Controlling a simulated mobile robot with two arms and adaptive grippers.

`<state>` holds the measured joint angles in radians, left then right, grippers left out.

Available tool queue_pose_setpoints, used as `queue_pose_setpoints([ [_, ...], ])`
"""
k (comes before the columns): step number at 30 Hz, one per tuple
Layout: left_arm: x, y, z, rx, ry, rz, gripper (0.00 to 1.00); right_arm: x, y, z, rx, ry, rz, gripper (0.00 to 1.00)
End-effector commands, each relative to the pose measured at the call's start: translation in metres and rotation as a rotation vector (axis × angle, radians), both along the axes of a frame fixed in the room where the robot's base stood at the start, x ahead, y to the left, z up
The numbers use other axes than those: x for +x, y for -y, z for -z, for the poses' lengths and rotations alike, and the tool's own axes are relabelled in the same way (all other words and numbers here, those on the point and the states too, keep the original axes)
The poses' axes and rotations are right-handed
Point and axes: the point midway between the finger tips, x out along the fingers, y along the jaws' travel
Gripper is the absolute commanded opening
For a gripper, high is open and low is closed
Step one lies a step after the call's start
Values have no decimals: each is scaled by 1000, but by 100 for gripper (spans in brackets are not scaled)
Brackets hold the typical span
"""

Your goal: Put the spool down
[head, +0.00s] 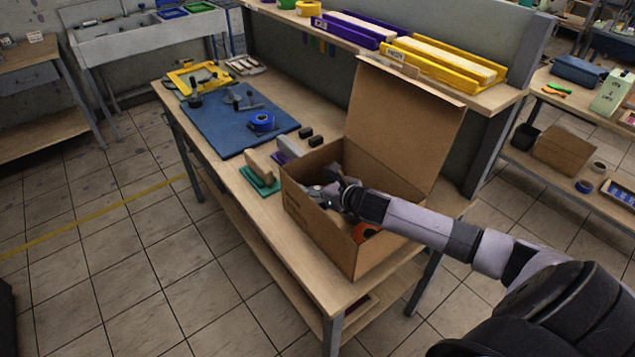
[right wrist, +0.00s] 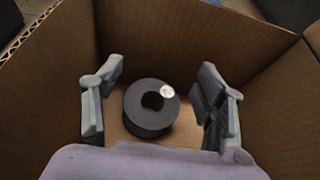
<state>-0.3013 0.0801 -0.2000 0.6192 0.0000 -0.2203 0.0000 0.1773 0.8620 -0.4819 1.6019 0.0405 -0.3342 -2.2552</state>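A black spool (right wrist: 150,107) with a round center hole and a small pale spot on its rim lies inside the open cardboard box (head: 318,236). In the right wrist view it sits between the two fingers of my right gripper (right wrist: 162,103), with a gap on both sides. The gripper is open and appears low inside the box. In the head view my right gripper (head: 335,194) reaches over the box wall, and the black spool cannot be made out there. My left gripper is not in view.
The box flap (head: 405,115) stands up at the back. A blue mat (head: 222,125) carries a blue tape roll (head: 261,121).

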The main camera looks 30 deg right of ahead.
Motion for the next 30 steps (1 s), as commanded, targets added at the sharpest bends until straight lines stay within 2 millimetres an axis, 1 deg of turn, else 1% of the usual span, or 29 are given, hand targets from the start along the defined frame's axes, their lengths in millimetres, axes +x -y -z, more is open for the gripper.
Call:
queue_pose_setpoints([
  [1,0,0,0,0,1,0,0,-1,-1,2,0,-4,-1,71],
  [4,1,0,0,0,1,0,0,-1,-1,3,0,-4,-1,77],
  [12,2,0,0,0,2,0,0,-1,-1,3,1,-5,-1,77],
  [14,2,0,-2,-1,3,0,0,-1,-1,0,1,-5,-1,77],
  [18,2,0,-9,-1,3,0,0,-3,0,-13,0,-5,-1,77],
  [20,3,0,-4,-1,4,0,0,-12,1,-11,-2,-7,-1,77],
  [30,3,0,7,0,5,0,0,-64,5,-33,-3,-6,-1,77],
])
